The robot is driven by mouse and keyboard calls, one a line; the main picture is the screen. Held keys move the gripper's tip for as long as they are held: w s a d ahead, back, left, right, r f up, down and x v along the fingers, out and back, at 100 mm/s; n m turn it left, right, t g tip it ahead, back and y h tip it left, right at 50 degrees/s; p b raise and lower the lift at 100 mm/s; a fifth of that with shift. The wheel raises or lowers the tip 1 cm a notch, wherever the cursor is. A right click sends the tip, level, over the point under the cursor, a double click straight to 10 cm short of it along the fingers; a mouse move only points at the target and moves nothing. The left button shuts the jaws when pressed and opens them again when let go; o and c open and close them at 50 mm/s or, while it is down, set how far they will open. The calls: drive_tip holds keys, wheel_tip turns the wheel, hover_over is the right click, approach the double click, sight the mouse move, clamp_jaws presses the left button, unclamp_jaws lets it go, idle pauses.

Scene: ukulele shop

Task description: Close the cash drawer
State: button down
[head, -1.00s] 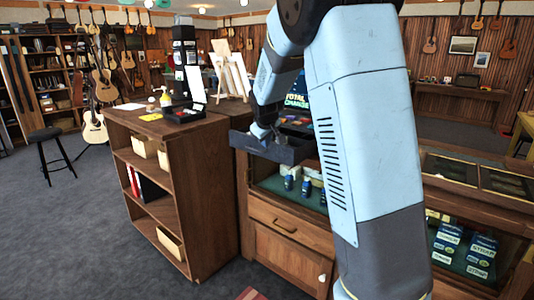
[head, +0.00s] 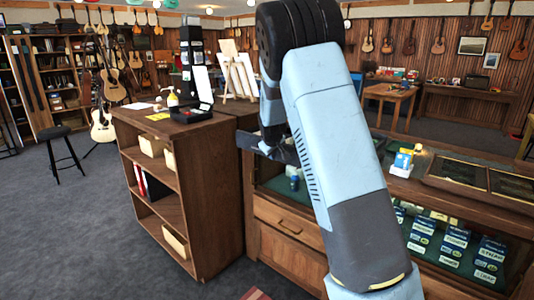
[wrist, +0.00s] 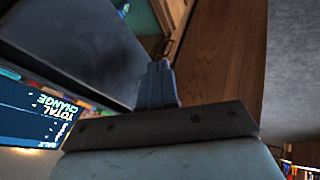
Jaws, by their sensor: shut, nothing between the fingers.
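The cash drawer (head: 247,142) is a dark grey box front jutting out at the counter's left end, partly hidden behind my arm. In the wrist view a dark flat face, which looks like the drawer front (wrist: 75,45), fills the upper left. The register screen (wrist: 35,110) reading "TOTAL CHANGE" is at its left. My gripper (head: 270,141) is at the drawer front. Its fingers (wrist: 157,80) are shut and empty, close to the dark face; I cannot tell if they touch it. How far the drawer stands out is unclear.
The glass-fronted wooden counter (head: 283,220) stands below the drawer. A wooden shelf unit (head: 215,170) stands close on its left, with a black open case (head: 192,113) on top. A stool (head: 62,152) is farther left. The carpet at left is mostly clear.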

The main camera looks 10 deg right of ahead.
drive_tip(key=shift+w+d, duration=0.75)
drive_tip(key=shift+d, duration=0.35)
